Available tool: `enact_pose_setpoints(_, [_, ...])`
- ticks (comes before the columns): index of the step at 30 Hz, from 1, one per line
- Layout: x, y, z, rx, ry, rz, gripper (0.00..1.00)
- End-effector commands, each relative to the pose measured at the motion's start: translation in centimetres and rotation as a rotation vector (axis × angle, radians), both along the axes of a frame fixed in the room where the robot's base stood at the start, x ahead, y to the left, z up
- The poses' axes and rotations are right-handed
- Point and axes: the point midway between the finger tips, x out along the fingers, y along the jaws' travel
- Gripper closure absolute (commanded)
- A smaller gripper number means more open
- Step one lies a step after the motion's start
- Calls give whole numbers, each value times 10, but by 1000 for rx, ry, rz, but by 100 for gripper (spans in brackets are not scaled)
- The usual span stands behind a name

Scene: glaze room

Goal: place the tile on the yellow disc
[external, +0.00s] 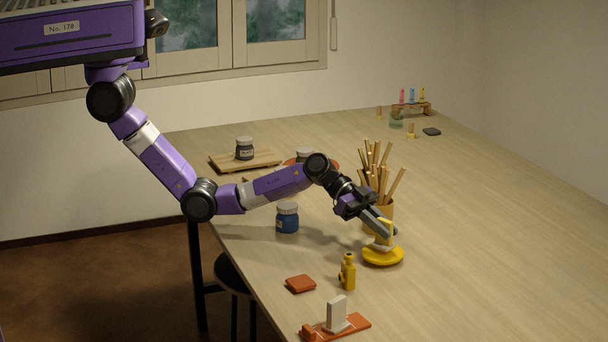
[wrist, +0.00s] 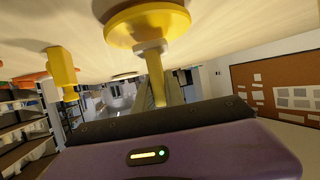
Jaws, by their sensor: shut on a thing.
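The yellow disc (external: 383,257) is at the right of the small items, with a cream collar and a thin yellow upright handle (external: 389,229) on it. My gripper (external: 388,231) reaches down over the disc and is shut on this handle. The disc (wrist: 148,25), its collar and its handle (wrist: 156,79) show in the wrist view, where my gripper (wrist: 160,100) partly hides the handle's end. A flat orange-red square tile (external: 301,284) lies on the table left of the disc, apart from my gripper. I cannot tell whether the disc touches the table.
A yellow bottle-like object (external: 347,271) stands between tile and disc. An orange base with a white upright block (external: 337,313) is at the front. A blue jar (external: 288,218) is left, and a pot of sticks (external: 379,216) stands close behind my gripper. The table's right side is clear.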

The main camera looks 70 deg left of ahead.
Motion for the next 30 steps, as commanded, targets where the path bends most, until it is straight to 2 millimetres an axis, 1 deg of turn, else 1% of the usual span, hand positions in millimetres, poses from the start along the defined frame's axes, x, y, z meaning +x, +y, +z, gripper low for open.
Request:
enact_pose_setpoints(1, [0, 0, -10, 0, 0, 0, 100])
enact_pose_setpoints(2, [0, 0, -12, -1, 0, 0, 100])
enact_pose_setpoints(9, [0, 0, -10, -1, -2, 0, 100])
enact_pose_setpoints(14, [0, 0, -15, -1, -2, 0, 100])
enact_pose_setpoints(15, [0, 0, -14, -1, -1, 0, 80])
enact_pose_setpoints(17, [0, 0, -14, -1, -1, 0, 68])
enact_pose_setpoints(18, [0, 0, -14, -1, -1, 0, 64])
enact_pose_setpoints(26, [0, 0, -14, -1, -1, 0, 64])
enact_pose_setpoints(30, [0, 0, -9, -1, -1, 0, 64])
